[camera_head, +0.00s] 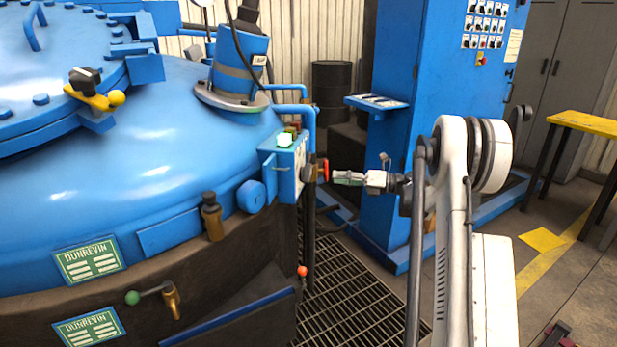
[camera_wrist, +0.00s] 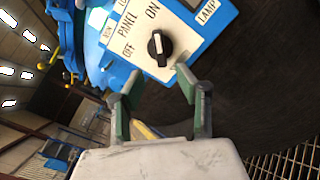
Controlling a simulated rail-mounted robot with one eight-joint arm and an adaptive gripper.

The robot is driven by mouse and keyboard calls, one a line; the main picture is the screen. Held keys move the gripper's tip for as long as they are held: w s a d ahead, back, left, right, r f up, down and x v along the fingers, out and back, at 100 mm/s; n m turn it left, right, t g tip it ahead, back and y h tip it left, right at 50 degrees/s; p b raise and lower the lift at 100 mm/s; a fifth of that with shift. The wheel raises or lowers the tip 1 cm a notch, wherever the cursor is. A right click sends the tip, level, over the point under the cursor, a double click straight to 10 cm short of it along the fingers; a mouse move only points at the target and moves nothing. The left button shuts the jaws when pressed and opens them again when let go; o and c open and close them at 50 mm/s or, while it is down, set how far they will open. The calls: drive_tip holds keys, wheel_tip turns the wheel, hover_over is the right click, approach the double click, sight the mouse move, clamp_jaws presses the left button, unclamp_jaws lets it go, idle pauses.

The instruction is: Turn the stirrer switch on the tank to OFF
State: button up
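In the wrist view a black rotary switch (camera_wrist: 158,47) with a pale pointer mark sits on a white panel (camera_wrist: 185,35). OFF and ON are printed beside it. The pointer seems to lie nearer ON, but I cannot tell exactly. Lettering reading PANEL and LAMP is on this panel; no stirrer label is legible. My gripper (camera_wrist: 158,73) is open and empty, its fingertips just short of the switch, one to either side. In the head view my gripper (camera_head: 348,178) is at the right of the blue control box (camera_head: 284,168) on the blue tank (camera_head: 150,160).
A red part (camera_head: 326,170) stands out at the box's right side, close to my fingertips. A motor housing (camera_head: 238,65) rises above the box. A blue cabinet (camera_head: 440,90) stands behind my gripper. Floor grating (camera_head: 335,290) lies below. A yellow-topped table (camera_head: 585,124) is at far right.

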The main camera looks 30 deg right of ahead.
sight(308, 174)
drive_tip(key=b+x, duration=0.1)
drive_tip(key=x, duration=0.9)
drive_tip(key=shift+w+a+b, duration=0.2)
drive_tip(key=shift+w+b, duration=0.05)
drive_tip(key=shift+b, duration=0.05)
clamp_jaws()
